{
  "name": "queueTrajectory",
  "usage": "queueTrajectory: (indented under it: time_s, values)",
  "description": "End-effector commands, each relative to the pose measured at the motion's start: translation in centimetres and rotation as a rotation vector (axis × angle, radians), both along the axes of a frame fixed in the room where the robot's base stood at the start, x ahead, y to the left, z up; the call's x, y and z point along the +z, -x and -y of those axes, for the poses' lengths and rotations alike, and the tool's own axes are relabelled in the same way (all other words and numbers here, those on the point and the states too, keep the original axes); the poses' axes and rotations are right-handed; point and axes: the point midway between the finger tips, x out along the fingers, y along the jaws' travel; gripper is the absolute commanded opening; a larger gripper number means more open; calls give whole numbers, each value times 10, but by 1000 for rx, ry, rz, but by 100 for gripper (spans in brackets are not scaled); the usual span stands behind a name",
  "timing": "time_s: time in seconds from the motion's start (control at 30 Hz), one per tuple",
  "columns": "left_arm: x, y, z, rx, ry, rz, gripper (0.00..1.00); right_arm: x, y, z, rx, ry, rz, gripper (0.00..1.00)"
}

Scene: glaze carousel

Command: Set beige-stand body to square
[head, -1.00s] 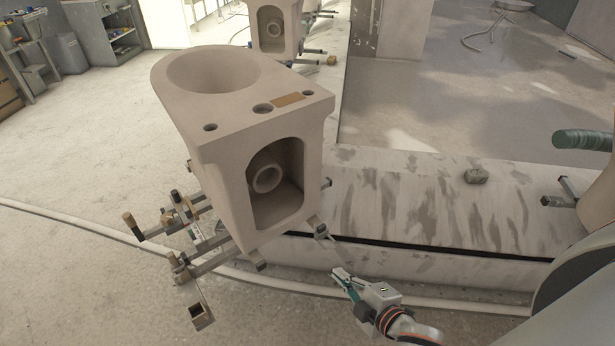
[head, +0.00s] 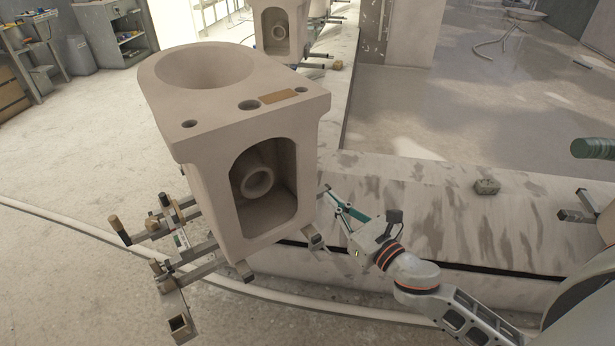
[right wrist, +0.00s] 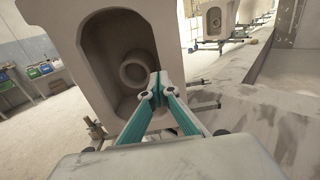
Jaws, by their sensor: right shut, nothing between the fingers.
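The beige toilet-shaped ceramic body (head: 215,130) stands upright in the middle of the head view, on a metal stand (head: 205,265) with projecting bars. Its front has an arched recess with a round outlet, and its top has a wide bowl opening. The body sits at an angle to the pale ledge. My right gripper (head: 329,196) is shut and empty, just right of the body's lower right side. In the right wrist view the shut fingertips (right wrist: 157,86) appear in front of the recess of the body (right wrist: 90,60); contact cannot be told. My left gripper is out of view.
The pale stained ledge (head: 400,215) runs behind and right of the body, with a small grey lump (head: 487,186) on it. Another similar body (head: 280,30) stands behind. Metal bars (head: 175,325) stick out at lower left. Floor at left is open.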

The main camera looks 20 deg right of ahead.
Motion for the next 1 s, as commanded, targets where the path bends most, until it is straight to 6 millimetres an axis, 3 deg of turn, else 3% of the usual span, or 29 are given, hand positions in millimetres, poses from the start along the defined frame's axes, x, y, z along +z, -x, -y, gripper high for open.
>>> queueTrajectory:
  time_s: [0.5,0.7,1.0]
  values:
    - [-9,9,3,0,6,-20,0,-2,-86,-16,-1,-5,-3,0]
    - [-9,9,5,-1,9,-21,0,-2,-103,-20,0,-6,-3,0]
    - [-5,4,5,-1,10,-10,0,-1,-106,-21,0,-3,-4,0]
